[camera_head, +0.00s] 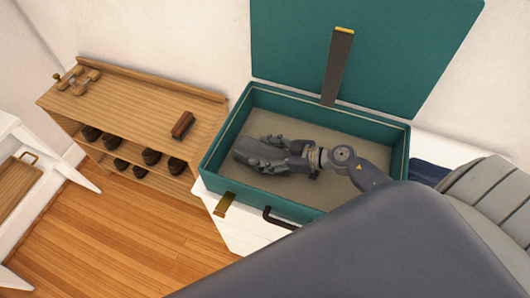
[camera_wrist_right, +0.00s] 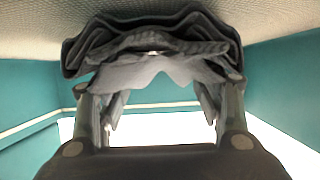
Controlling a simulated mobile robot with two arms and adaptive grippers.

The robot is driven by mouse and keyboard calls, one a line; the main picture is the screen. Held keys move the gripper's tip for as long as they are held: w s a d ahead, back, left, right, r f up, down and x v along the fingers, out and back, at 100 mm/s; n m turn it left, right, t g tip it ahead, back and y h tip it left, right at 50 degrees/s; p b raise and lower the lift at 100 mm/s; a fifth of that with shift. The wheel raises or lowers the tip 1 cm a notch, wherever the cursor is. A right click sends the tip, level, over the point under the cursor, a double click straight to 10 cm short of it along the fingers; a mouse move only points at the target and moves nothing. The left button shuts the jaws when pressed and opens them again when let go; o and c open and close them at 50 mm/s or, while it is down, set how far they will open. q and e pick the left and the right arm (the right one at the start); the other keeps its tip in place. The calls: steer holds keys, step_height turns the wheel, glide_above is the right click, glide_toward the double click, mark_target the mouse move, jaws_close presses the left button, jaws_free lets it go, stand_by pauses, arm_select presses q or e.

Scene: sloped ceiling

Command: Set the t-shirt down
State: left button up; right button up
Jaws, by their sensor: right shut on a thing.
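The t-shirt (camera_wrist_right: 150,45) is a dark grey folded bundle in the right wrist view, between and beyond the fingers. In the head view, the t-shirt (camera_head: 244,151) shows at the tip of my right gripper, inside the teal suitcase (camera_head: 405,145). My right gripper (camera_head: 276,152) is shut on the t-shirt, low over the suitcase's beige floor. The right gripper's fingers (camera_wrist_right: 160,105) also show in the wrist view, one at each side of the cloth. I cannot tell whether the cloth touches the floor. My left gripper is not in view.
The suitcase lid (camera_head: 400,50) stands open at the back, with a dark strap (camera_head: 338,65) on it. A wooden shelf (camera_head: 140,105) at the left holds a brown brush (camera_head: 183,125) on top and several dark shoes below. The suitcase floor around the t-shirt is bare.

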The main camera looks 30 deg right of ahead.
steer(key=shift+f, duration=0.15)
steer(key=o, duration=1.1)
steer(key=shift+o, duration=0.2)
steer(key=shift+s+d+r, duration=0.1)
steer(key=shift+d+r, duration=0.05)
steer(key=shift+r, duration=0.05)
steer(key=b+v, duration=0.2)
steer(key=v, duration=0.8)
steer(key=shift+f, duration=0.1)
steer(key=shift+v, duration=0.9)
